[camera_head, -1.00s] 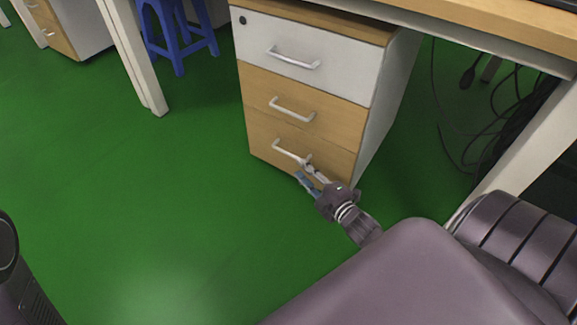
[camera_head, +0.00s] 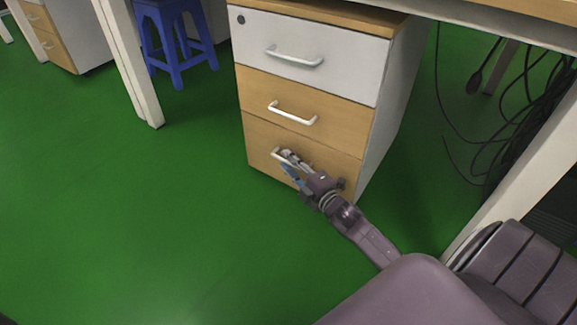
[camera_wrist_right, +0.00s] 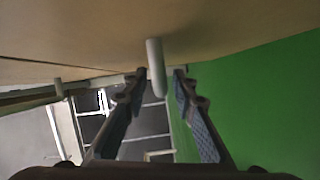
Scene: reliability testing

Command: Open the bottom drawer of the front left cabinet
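The cabinet (camera_head: 393,110) has a white top drawer and two wood-coloured drawers below. The bottom drawer (camera_head: 330,158) looks shut, flush with the front. Its light bar handle (camera_head: 276,153) is partly hidden by my right gripper (camera_head: 288,163), which is at the handle in the head view. In the right wrist view the handle (camera_wrist_right: 155,66) lies between the two fingertips of that gripper (camera_wrist_right: 160,75). The fingers stand apart on both sides of it, with small gaps visible. My left gripper is not in view.
The middle drawer (camera_head: 255,88) and top drawer (camera_head: 260,43) are shut. A desk leg (camera_head: 130,70) and a blue stool (camera_head: 168,35) stand to the left. Black cables (camera_head: 530,125) hang at the right. The green floor (camera_head: 130,220) before the cabinet is clear.

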